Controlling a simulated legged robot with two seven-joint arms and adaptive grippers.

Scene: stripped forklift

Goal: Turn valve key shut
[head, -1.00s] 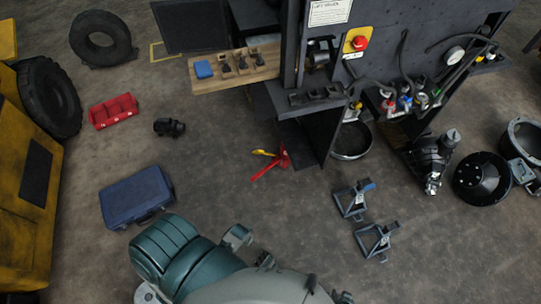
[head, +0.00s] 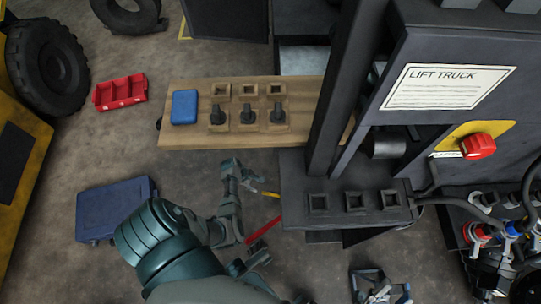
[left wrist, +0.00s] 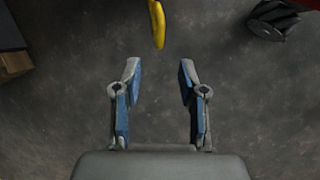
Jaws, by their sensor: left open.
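My left gripper (head: 246,210) is open and empty, above the floor left of the dark truck body. In the left wrist view its two blue-padded fingers (left wrist: 160,68) are spread with nothing between them. No valve key is clearly identifiable. A red knob (head: 478,146) sits on a yellow plate on the truck's side, far right of my gripper. Fittings with a red part (head: 480,234) and a blue part (head: 511,230) and dark hoses are at the lower right, partly cut off.
A wooden board (head: 180,138) with a blue box (head: 184,107) and three dark plugs stands behind my gripper. A dark ledge (head: 297,192) with three square sockets is to its right.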

